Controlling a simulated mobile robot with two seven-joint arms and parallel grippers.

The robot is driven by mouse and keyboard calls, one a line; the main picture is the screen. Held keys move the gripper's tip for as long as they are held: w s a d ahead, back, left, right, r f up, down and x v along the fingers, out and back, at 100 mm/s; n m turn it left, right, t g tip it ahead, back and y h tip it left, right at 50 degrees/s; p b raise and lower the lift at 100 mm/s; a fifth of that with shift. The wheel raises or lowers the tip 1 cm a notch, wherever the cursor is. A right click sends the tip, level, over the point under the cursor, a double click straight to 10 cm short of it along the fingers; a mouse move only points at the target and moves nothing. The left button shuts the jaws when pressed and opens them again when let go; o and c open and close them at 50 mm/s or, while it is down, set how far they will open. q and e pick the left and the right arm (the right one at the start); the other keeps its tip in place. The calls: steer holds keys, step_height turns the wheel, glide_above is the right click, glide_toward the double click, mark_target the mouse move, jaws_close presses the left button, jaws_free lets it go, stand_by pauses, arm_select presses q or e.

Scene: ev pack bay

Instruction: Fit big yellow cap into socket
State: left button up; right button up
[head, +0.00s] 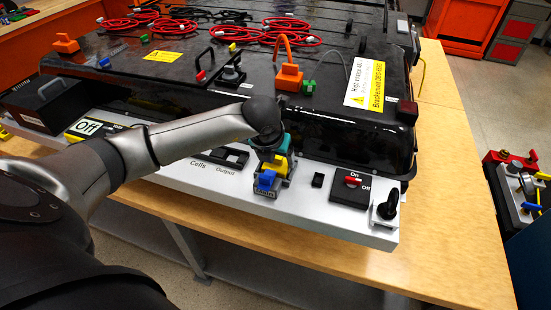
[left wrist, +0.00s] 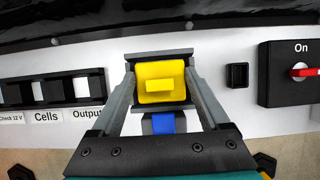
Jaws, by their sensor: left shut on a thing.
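The big yellow cap (head: 279,166) is between the fingers of my left gripper (head: 275,170), over the front of the white panel. In the left wrist view the yellow cap (left wrist: 160,94) faces the camera squarely, with one finger of my left gripper (left wrist: 161,83) on each side. A grey socket frame (left wrist: 160,54) shows above the cap and partly below it. The cap lines up with this frame; I cannot tell how deep it sits. A blue piece (head: 266,180) is just in front, on a grey block. My right gripper is not in view.
Right of the cap are a small black square socket (head: 318,180) and a red On/Off switch (head: 352,181). A black knob (head: 387,207) stands at the panel's right end. The black battery pack (head: 340,135) rises close behind. The wooden table (head: 450,200) is bare at right.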

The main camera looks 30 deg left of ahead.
arm_select(q)
steer(key=o, duration=1.2)
steer(key=shift+s+d+f, duration=0.25)
steer(key=shift+s+f, duration=0.15)
steer(key=shift+f, duration=0.3)
steer(key=shift+r, duration=0.6)
steer(key=v, duration=1.5)
steer(key=shift+w+a+r+p, duration=0.2)
steer(key=shift+w+p, duration=0.15)
steer(key=shift+p, duration=0.05)
